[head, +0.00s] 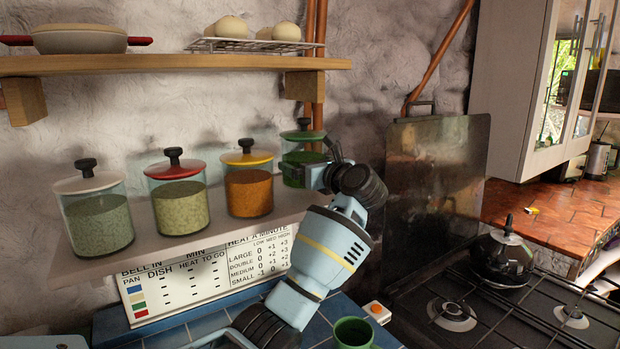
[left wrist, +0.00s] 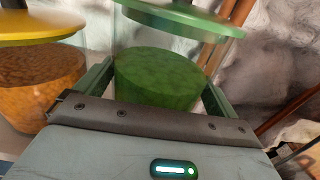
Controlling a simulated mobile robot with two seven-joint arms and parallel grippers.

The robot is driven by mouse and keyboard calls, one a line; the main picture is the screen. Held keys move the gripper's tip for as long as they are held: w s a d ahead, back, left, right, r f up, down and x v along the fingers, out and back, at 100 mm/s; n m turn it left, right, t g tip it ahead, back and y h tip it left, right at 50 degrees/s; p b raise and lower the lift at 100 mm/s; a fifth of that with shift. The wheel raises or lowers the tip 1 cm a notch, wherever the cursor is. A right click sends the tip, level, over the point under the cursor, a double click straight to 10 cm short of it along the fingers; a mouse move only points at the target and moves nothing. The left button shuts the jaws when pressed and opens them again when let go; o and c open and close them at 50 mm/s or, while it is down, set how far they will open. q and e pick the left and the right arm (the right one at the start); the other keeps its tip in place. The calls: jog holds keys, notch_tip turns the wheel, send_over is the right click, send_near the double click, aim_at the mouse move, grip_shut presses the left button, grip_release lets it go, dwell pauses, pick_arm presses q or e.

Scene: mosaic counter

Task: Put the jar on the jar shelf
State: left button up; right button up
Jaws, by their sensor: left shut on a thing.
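The green-lidded jar (head: 300,143) with green contents is at the right end of the jar shelf (head: 190,240). My left gripper (head: 318,172) is shut on this jar from the front right. In the left wrist view the jar (left wrist: 158,78) stands upright between my two fingers (left wrist: 155,95). My gripper hides part of the jar's right side and base in the head view, so I cannot tell whether its base touches the shelf. My right gripper is not in view.
Jars with white (head: 97,212), red (head: 178,195) and yellow (head: 248,182) lids stand left on the shelf. An upper shelf (head: 170,63) hangs above. A green mug (head: 354,333) stands below, and a kettle (head: 502,254) sits on the stove at right.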

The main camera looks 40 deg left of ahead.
pick_arm(q)
jog(key=shift+d+f, duration=0.1)
jog(key=shift+f, duration=1.2)
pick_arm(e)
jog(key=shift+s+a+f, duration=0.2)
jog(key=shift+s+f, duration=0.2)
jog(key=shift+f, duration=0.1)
pick_arm(q)
jog(key=shift+f+b, duration=0.2)
jog(key=shift+b, duration=0.1)
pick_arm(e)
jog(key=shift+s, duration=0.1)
pick_arm(q)
jog(key=o, duration=1.1)
jog(key=shift+o, duration=0.2)
jog(key=shift+r, duration=0.15)
jog(key=shift+s+d, duration=0.1)
jog(key=shift+d, duration=0.3)
jog(key=p+v, duration=0.1)
jog(key=v, duration=0.5)
jog(key=shift+d, duration=0.3)
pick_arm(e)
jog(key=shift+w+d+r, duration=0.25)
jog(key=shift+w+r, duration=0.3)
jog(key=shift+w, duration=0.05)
pick_arm(q)
jog(key=shift+s, duration=0.1)
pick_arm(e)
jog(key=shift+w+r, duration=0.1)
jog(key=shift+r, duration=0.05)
